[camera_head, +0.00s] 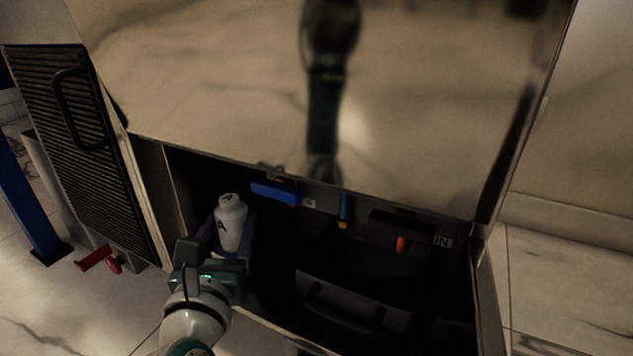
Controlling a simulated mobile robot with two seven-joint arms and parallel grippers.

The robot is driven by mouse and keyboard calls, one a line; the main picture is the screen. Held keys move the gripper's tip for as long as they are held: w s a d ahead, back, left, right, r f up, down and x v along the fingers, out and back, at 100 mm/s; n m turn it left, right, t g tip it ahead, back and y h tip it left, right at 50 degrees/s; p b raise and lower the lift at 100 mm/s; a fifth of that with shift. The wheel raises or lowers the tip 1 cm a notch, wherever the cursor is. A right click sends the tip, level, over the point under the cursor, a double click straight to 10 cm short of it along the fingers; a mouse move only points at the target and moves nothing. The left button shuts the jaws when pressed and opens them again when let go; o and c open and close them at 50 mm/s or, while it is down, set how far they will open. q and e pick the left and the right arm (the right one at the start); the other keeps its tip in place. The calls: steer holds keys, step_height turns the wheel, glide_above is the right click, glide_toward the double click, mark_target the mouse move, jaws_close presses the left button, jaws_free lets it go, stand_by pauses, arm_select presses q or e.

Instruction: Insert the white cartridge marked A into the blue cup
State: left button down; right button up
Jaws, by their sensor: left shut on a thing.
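The white cartridge marked A (230,225) stands nearly upright, tilted slightly, at the left inside the open dark cabinet. The letter A shows on its side and top. My left gripper (226,245) reaches in from below and is shut on the cartridge. Its hand hides the cartridge's lower end. Dark bluish-purple surfaces (248,231) flank the cartridge closely. I cannot tell whether they are the blue cup, or whether the cartridge sits inside it. My right gripper is not in view.
A large shiny panel (420,110) overhangs the cabinet opening. Inside are a blue bar (276,192), a blue and yellow handle (345,210), an orange part (402,244) and a dark bin (350,295). A ribbed door (75,140) stands open at the left.

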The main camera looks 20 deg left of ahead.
arm_select(q)
steer(key=shift+f, duration=0.5)
steer(key=shift+c, duration=0.4)
jaws_free()
steer(key=shift+f, duration=0.1)
steer(key=shift+s+d+p, duration=0.2)
steer(key=shift+s+p, duration=0.2)
steer(key=shift+s, duration=0.1)
steer(key=p+v, duration=0.2)
steer(key=v, duration=0.7)
steer(key=shift+p, duration=0.4)
